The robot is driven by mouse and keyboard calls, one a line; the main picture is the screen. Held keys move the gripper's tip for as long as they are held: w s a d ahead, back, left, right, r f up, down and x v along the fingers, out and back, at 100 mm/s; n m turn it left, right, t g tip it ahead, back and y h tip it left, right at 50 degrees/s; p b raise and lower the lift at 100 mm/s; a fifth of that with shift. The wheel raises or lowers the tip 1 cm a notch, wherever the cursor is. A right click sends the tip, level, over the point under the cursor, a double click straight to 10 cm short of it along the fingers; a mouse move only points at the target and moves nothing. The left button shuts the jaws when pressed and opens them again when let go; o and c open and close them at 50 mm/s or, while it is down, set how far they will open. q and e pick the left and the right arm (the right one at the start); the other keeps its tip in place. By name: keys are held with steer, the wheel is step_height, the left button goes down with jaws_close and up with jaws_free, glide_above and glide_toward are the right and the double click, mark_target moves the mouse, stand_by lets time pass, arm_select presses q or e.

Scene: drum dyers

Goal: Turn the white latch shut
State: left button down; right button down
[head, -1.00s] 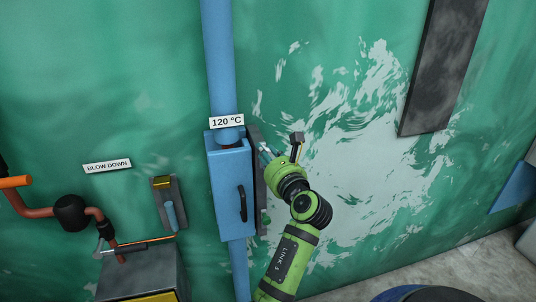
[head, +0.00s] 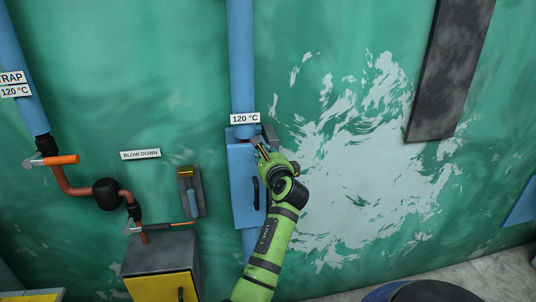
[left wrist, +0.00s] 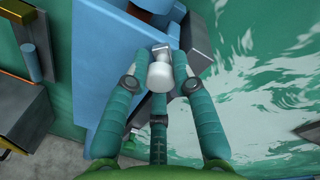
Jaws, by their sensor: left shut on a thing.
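The white latch (left wrist: 159,76) shows in the left wrist view as a rounded white knob at the upper right edge of a blue box (left wrist: 110,62). My left gripper (left wrist: 160,62) has its teal fingers on both sides of the latch and is shut on it. In the head view the left gripper (head: 262,150) is at the top right of the blue box (head: 240,190), below the "120 °C" sign. The latch is hidden there behind the gripper. My right gripper is not in view.
A blue pipe (head: 240,60) runs above the box. To its left are a small wall bracket (head: 187,175), an orange-handled valve (head: 60,160) and a grey box with a yellow door (head: 160,287).

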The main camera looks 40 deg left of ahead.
arm_select(q)
steer(key=shift+s+a+f+n, duration=0.15)
steer(key=shift+s+a+n, duration=0.2)
steer(key=shift+n, duration=0.55)
steer(key=shift+s+a+f+n+t+h+b, duration=0.15)
steer(key=shift+f+n+b, duration=0.3)
steer(key=shift+n, duration=0.55)
steer(key=shift+s+a+f+n+t+h+b, duration=0.1)
steer(key=shift+f+n+t+h+b, duration=0.15)
steer(key=shift+f+n, duration=0.55)
steer(key=shift+s+a+f+n+t+h+b, duration=0.1)
steer(key=shift+f+n+b, duration=0.25)
steer(key=shift+n, duration=0.85)
steer(key=c, duration=1)
jaws_free()
steer(key=shift+f, duration=0.1)
steer(key=shift+w+f, duration=0.1)
steer(key=shift+f, duration=0.05)
